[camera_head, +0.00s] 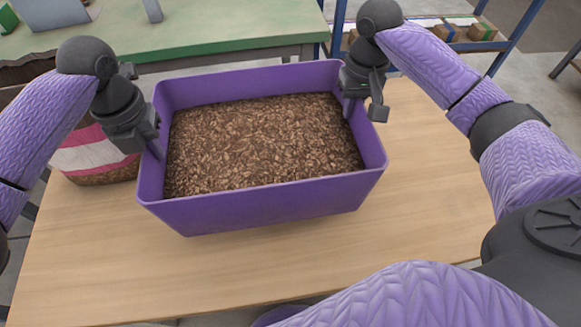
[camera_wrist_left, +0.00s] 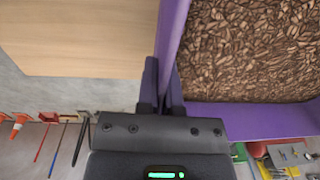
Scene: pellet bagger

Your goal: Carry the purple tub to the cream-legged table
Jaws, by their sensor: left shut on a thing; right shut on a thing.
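The purple tub (camera_head: 260,208) is full of brown pellets or chips (camera_head: 260,140) and sits over a light wooden tabletop (camera_head: 435,190). I cannot tell whether its base touches the wood. My left gripper (camera_head: 155,150) is shut on the tub's left wall, and my right gripper (camera_head: 350,105) is shut on its right wall near the far corner. In the left wrist view, the left gripper's fingers (camera_wrist_left: 163,88) pinch the purple wall (camera_wrist_left: 174,35), with the brown fill (camera_wrist_left: 250,50) on one side. The table's legs are hidden, so their colour cannot be told.
A pink and white bag (camera_head: 95,155) stands at the left, beside the tub. A green-topped table (camera_head: 200,25) is behind. A blue-framed rack with small boxes (camera_head: 480,30) stands at the back right. The tabletop is bare in front and right of the tub.

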